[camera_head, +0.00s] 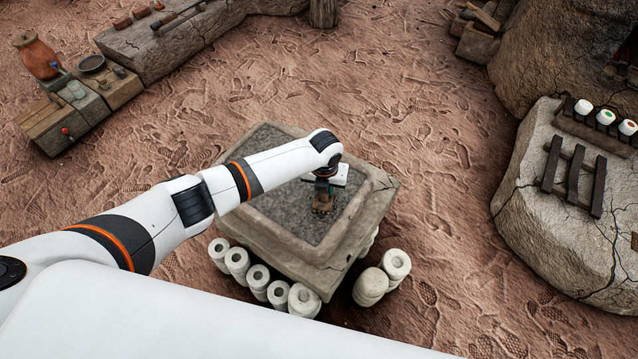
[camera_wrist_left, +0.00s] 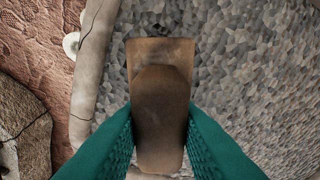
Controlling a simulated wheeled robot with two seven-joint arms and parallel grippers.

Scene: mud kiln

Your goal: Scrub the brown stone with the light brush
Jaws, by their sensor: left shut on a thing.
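My left gripper (camera_head: 324,187) is shut on a brown, wood-like piece that I take to be the brush (camera_head: 323,204), above or on the grey surface of the stone-rimmed basin (camera_head: 375,203). In the left wrist view my teal fingers (camera_wrist_left: 160,135) press its sides. There the brush (camera_wrist_left: 160,95) shows a rounded darker grip over a wider, squared end. I cannot tell if it touches the surface under it. I see no separate brown stone that I can name with certainty; one under the brush would be hidden. My right gripper is not in view.
Several pale rolled cylinders (camera_head: 280,293) stand around the basin's foot. A stone ledge (camera_head: 560,215) at right bears a dark rack (camera_head: 573,175) and small white-topped pots (camera_head: 606,117). A clay jug (camera_head: 38,57) stands at upper left. Sandy ground between is open.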

